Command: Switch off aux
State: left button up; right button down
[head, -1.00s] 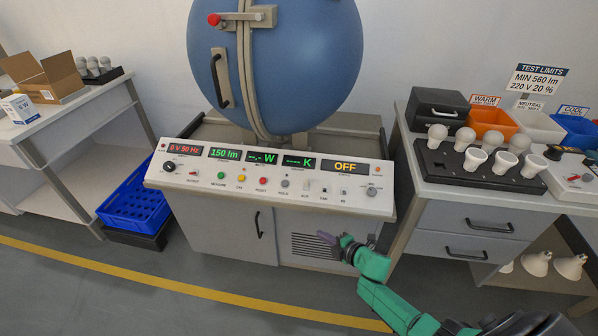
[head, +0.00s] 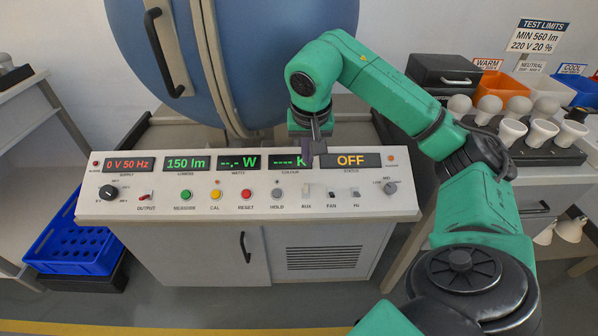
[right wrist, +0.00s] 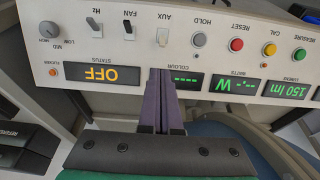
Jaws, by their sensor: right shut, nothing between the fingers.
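The AUX switch (head: 306,190) is a small pale rocker on the white control panel (head: 150,209), above its AUX label. It also shows in the right wrist view (right wrist: 163,37), upside down and paler than the dark-looking FAN switch beside it. I cannot tell its position surely. My right gripper (head: 315,154) points down in front of the display row, just above the AUX switch in the picture. Its purple fingers (right wrist: 160,75) are shut and empty, ending short of the AUX switch and apart from it in the right wrist view. My left gripper is out of view.
FAN (head: 331,194) and Hz (head: 355,192) switches stand close to the right of AUX, and the HOLD button (head: 277,194) to its left. The status display (head: 351,161) reads OFF. A large blue sphere (head: 280,60) stands behind the panel.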

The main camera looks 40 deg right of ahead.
aim_at(306, 177)
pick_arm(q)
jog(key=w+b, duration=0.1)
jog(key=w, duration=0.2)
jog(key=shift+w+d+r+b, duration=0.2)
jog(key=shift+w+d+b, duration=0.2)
pick_arm(e)
jog(key=x, duration=1)
jog(key=shift+w, duration=0.1)
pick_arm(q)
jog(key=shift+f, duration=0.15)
pick_arm(e)
jog(key=shift+f, duration=0.15)
